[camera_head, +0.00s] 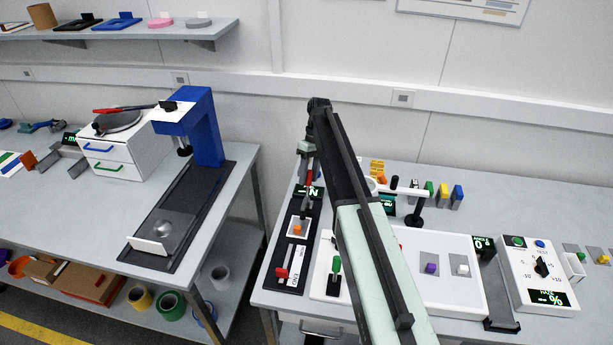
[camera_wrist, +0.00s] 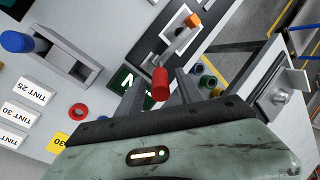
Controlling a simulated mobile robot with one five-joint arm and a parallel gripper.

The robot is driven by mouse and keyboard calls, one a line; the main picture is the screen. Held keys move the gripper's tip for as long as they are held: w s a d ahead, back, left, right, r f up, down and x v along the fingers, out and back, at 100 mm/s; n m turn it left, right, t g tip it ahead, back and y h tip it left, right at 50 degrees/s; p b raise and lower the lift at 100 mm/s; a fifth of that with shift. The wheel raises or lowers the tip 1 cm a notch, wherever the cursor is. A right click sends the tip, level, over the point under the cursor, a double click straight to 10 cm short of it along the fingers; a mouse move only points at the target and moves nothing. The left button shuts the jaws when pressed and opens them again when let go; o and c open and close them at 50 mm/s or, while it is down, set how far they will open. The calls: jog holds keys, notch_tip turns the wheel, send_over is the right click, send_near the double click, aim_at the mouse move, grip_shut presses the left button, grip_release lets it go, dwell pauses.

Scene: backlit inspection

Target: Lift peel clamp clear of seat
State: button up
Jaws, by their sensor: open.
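What looks like the peel clamp has a red cylindrical grip (camera_wrist: 160,84) and a grey stem (camera_wrist: 176,46) in the wrist view. It stands over a black fixture (camera_head: 275,262) with a green display, on the right bench. An orange block (camera_wrist: 194,19) on a pale square shows by the stem's far end; it is also in the head view (camera_head: 297,230). My gripper (camera_wrist: 160,92) is open, with one finger on either side of the red grip. I cannot tell whether the fingers touch it. The clamp's seat is not clearly visible.
A blue press (camera_head: 207,125) stands on the left bench. A floor gap separates the benches.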

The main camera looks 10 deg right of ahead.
jog(key=p+v, duration=0.7)
jog(key=v, duration=0.1)
jog(key=shift+f, duration=0.15)
